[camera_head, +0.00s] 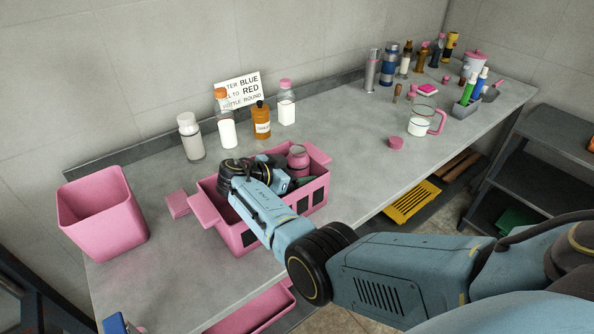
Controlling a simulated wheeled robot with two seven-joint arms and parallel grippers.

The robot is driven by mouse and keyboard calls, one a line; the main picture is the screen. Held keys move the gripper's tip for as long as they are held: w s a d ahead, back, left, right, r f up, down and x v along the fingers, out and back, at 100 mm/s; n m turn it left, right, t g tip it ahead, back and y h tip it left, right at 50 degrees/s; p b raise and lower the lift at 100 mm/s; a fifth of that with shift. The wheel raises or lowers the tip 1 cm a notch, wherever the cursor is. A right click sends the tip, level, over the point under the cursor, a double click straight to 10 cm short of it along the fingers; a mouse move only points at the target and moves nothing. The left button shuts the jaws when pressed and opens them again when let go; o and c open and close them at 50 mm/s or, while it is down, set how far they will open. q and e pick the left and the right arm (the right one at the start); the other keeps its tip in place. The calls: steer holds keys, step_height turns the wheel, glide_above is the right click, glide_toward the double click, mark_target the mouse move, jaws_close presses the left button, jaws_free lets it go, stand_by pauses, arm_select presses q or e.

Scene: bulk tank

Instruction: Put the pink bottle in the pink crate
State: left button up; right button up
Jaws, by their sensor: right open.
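The pink crate (242,233) stands on the grey counter near its front edge, with handles at both ends and dark square openings in its front wall. The pink bottle (298,158) appears upright inside the crate's right part, with its top above the rim. My right gripper (291,174) is over the crate, beside the bottle and on its left. Its jaws are open, though my own wrist partly hides them. The lower part of the bottle is hidden, and I cannot tell if a finger touches it. My left gripper is not in view.
A pink bin (100,215) and a small pink block (178,204) lie left of the crate. Several bottles, including an amber one (261,120), stand behind it. A pink-handled jug (421,122) and a pink lid (396,143) are right. The counter between is clear.

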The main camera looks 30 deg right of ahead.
steer(key=shift+a+r, duration=0.2)
steer(key=v, duration=0.7)
stand_by(0.4)
